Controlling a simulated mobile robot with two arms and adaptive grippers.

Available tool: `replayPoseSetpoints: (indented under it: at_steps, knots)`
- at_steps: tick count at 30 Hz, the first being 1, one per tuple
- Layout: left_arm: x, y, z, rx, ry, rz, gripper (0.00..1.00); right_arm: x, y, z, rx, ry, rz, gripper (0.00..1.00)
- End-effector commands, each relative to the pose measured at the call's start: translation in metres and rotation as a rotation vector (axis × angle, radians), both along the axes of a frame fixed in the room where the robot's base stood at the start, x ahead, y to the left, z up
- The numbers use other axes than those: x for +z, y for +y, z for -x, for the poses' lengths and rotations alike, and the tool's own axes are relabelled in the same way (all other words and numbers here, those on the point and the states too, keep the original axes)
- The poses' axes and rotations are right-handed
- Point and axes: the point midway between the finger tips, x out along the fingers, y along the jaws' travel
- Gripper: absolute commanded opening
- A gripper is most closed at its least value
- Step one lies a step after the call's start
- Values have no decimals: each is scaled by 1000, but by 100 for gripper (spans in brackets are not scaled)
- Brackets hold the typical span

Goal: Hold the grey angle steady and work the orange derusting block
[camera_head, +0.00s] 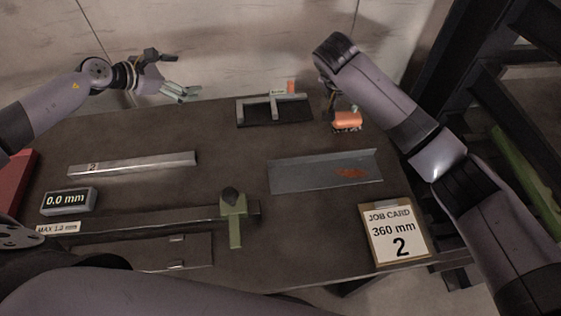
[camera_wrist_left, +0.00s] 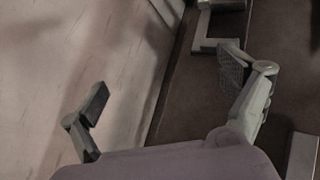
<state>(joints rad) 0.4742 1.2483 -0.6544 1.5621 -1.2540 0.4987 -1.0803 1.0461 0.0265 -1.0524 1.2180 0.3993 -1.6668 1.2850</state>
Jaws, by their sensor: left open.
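The grey angle (camera_head: 325,172) lies on the right half of the dark bench, with an orange rust patch (camera_head: 352,173) near its right end. The orange derusting block (camera_head: 347,121) is behind the angle, at the tips of my right gripper (camera_head: 341,108). That gripper appears shut on the block, though its fingers are small and partly hidden. My left gripper (camera_head: 172,74) is open and empty above the back left edge of the bench, well away from the angle. Its spread fingers also show in the left wrist view (camera_wrist_left: 165,85).
A dark stand with a light bracket (camera_head: 275,110) is at the back. A pale bar (camera_head: 132,163), a 0.0 mm display (camera_head: 68,201) and a gauge with a green slider (camera_head: 234,215) lie left. A job card (camera_head: 396,232) is front right. Bare bench surrounds the angle.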

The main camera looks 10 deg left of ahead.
Motion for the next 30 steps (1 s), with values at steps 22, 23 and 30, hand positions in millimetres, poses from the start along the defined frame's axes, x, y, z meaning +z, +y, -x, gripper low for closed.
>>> replayPoseSetpoints:
  at_steps: [22, 23, 30]
  knots:
    - [-94, -294, 137, -489, 136, 330, 94, 0, 0, 0, 0, 0, 0, 33]
    - [-96, -297, 138, -492, 136, 332, 94, 0, 0, 0, 0, 0, 0, 33]
    - [-106, -321, 131, -497, 136, 338, 94, 0, 0, 0, 0, 0, 0, 33]
